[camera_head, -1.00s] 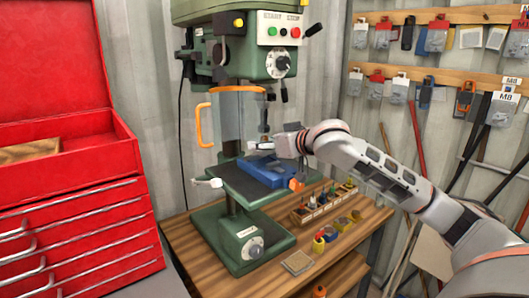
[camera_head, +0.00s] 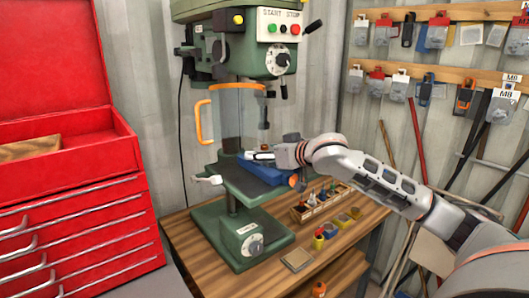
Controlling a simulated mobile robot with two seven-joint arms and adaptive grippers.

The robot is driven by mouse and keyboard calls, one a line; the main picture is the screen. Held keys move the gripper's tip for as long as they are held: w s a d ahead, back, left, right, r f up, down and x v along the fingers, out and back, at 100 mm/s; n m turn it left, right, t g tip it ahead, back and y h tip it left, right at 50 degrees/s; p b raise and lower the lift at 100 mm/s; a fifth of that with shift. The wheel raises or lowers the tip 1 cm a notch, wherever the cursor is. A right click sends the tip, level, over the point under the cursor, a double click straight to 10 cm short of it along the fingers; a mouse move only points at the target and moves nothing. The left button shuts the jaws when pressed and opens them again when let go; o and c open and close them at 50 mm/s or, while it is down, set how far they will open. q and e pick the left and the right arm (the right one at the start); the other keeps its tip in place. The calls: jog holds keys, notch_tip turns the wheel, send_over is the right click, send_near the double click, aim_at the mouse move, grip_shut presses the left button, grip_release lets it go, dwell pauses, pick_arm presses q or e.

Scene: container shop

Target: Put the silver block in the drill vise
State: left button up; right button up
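The blue drill vise (camera_head: 262,173) sits on the dark table of the green drill press (camera_head: 238,215). My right gripper (camera_head: 257,155) reaches in from the right and lies just over the vise, hiding part of its top. A small pale shape shows at the fingertips. I cannot tell whether it is the silver block or part of the fingers, nor whether the fingers are open or shut. I cannot make out the silver block for certain elsewhere. My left gripper is out of view.
A clear guard with an orange handle (camera_head: 204,122) stands left of the drill spindle. The wooden bench (camera_head: 210,268) holds a box of bits (camera_head: 322,203), small colored items and a flat square tile (camera_head: 297,258). A red tool chest (camera_head: 75,210) stands at left.

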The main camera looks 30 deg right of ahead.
jog(key=shift+r, duration=0.2)
jog(key=shift+s+d, duration=0.1)
jog(key=shift+s, duration=0.25)
jog(key=b+v, duration=0.2)
jog(key=v, duration=0.6)
jog(key=shift+s, duration=0.15)
jog(key=shift+s+d+r+b, duration=0.1)
jog(key=shift+s+d+b, duration=0.05)
jog(key=shift+s+b, duration=0.2)
jog(key=shift+b+v, duration=0.65)
jog(key=shift+v, duration=0.15)
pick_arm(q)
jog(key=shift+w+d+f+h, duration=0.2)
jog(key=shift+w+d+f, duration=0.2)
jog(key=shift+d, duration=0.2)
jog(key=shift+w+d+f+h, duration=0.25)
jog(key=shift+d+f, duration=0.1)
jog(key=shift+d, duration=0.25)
pick_arm(e)
jog(key=shift+s+r, duration=0.2)
jog(key=shift+s, duration=0.05)
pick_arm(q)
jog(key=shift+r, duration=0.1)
